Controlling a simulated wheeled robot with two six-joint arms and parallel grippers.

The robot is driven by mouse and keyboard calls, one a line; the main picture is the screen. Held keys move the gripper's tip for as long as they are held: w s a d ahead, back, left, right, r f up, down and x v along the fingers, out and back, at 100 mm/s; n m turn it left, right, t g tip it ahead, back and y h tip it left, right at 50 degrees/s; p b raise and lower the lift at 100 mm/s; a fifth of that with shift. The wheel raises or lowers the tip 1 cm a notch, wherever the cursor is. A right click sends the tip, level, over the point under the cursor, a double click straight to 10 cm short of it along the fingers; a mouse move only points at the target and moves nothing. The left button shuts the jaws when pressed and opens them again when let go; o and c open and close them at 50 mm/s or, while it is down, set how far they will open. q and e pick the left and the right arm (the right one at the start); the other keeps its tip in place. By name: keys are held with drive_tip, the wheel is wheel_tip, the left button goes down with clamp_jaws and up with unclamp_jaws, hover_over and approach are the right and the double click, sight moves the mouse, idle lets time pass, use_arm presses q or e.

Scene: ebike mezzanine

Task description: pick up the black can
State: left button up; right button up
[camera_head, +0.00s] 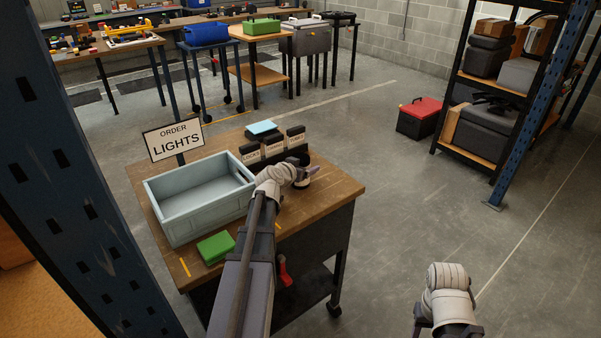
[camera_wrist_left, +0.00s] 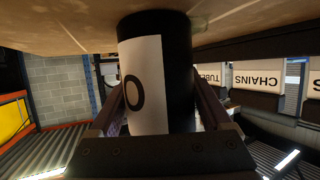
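The black can (camera_wrist_left: 182,60) with a white label shows large in the left wrist view, between the two fingers of my left gripper (camera_wrist_left: 160,95). The wood top is at the upper edge of that view, against the can's end. In the head view the can (camera_head: 303,178) is small and partly hidden by my left gripper (camera_head: 300,174), at the right part of the wooden table top. The fingers flank the can closely; whether they press on it is unclear. My right arm is at the lower right, away from the table, with its fingers mostly hidden.
On the table (camera_head: 327,197) are a light blue crate (camera_head: 190,215), a green box (camera_head: 215,247), a LIGHTS sign (camera_head: 174,139), small labelled bins (camera_head: 273,146) and a blue item (camera_head: 261,129). A red-lidded box (camera_head: 419,116) stands by the shelving. Floor to the right is clear.

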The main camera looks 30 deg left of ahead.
use_arm(q)
clamp_jaws()
idle(0.4)
